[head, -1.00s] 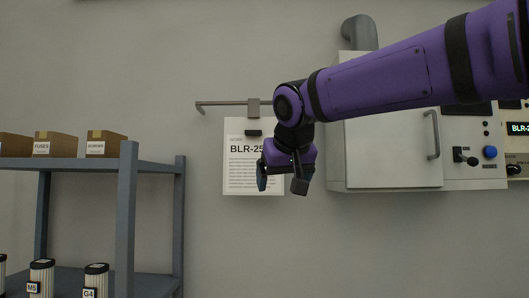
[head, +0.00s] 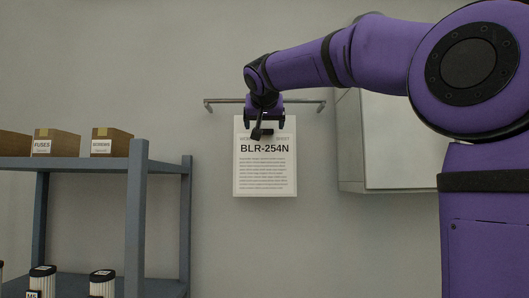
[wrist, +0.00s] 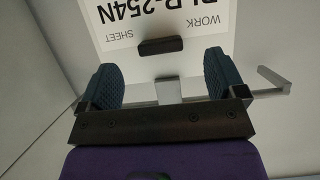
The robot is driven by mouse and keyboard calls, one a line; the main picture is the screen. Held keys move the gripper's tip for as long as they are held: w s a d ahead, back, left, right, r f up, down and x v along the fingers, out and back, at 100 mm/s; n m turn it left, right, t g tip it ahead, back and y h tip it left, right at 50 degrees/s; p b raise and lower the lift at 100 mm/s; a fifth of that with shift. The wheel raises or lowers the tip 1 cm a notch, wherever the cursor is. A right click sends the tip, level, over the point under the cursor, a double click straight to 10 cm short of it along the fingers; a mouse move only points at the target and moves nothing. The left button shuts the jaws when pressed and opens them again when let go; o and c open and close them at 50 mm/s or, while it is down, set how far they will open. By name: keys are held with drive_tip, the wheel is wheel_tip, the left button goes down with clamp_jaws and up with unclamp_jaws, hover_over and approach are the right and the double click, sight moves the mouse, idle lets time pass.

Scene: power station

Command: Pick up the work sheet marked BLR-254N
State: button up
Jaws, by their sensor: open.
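The white work sheet marked BLR-254N (head: 265,172) hangs upright on the wall below a grey rail. In the wrist view the sheet (wrist: 205,22) appears upside down, with a dark clip or tab (wrist: 160,46) at its top edge. My gripper (head: 264,128) is at the sheet's top edge, in front of the rail. In the wrist view my gripper (wrist: 162,80) is open, with its two blue pads on either side of the dark tab and apart from it. A grey hanger piece (wrist: 168,90) shows between the fingers.
The wall rail (head: 312,105) runs behind my gripper. A blue shelf (head: 85,163) with boxes and canisters stands at the left. A pale cabinet (head: 385,150) is on the wall at the right, partly hidden by my arm. The wall below the sheet is clear.

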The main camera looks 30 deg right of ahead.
sight(265, 130)
drive_tip(key=shift+r+x, duration=0.15)
drive_tip(key=shift+x, duration=1.2)
drive_tip(key=shift+r+x, duration=0.1)
drive_tip(key=shift+x, duration=1.25)
drive_tip(key=shift+d, duration=0.15)
drive_tip(key=shift+c, duration=0.4)
drive_tip(key=c, duration=1.4)
drive_tip(key=shift+o, duration=0.2)
drive_tip(key=shift+r, duration=0.15)
